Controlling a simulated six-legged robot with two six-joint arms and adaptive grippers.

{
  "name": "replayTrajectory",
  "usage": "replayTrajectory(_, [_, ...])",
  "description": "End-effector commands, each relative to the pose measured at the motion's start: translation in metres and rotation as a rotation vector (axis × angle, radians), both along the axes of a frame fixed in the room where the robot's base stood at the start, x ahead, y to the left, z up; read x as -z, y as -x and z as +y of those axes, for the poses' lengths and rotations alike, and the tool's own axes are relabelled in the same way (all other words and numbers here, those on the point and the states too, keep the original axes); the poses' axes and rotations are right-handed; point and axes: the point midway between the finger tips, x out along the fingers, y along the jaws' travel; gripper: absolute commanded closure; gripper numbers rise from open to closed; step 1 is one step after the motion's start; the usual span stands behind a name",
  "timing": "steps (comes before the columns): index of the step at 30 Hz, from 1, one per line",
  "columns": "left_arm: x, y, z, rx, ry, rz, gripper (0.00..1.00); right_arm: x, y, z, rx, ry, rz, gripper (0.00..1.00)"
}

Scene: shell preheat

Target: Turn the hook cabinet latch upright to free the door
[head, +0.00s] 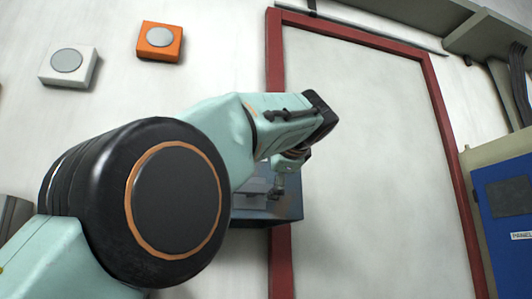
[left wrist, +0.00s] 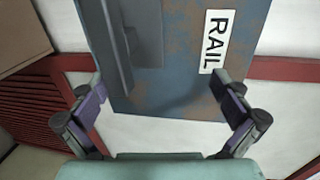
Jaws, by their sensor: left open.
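A worn blue-grey cabinet (head: 285,205) is on the wall at the left post of the red door frame, partly hidden by my left arm. In the left wrist view the cabinet (left wrist: 180,85) fills the upper middle and bears a white label reading RAIL (left wrist: 214,42). A raised grey bar (left wrist: 118,45) lies along its face; I cannot tell whether it is the hook latch. My left gripper (head: 280,185) is in front of the cabinet. In the left wrist view its fingers (left wrist: 162,88) are open, apart, with nothing held between them. My right gripper is not in view.
A pale door panel (head: 370,150) in a red frame (head: 274,50) stands right of the cabinet. An orange box (head: 159,41) and a white box (head: 68,66), each with a round grey disc, are on the wall upper left. A blue panel (head: 508,215) is at far right.

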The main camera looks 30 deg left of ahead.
Motion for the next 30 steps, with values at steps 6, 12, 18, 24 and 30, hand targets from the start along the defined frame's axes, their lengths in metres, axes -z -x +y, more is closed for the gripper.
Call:
replayTrajectory(6, [-0.010, 0.011, -0.006, -0.005, -0.009, -0.016, 0.00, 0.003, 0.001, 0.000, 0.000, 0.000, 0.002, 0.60])
replayTrajectory(12, [-0.007, 0.018, -0.015, -0.004, -0.007, -0.013, 0.00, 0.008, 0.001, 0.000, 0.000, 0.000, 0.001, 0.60])
replayTrajectory(18, [-0.004, 0.024, -0.024, -0.005, -0.004, -0.008, 0.00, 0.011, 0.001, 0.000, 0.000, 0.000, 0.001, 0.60])
replayTrajectory(24, [-0.003, 0.032, -0.033, -0.006, -0.002, -0.007, 0.00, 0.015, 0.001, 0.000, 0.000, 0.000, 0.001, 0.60])
replayTrajectory(30, [-0.002, 0.039, -0.042, -0.005, -0.002, -0.006, 0.00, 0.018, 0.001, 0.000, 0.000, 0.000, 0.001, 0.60])
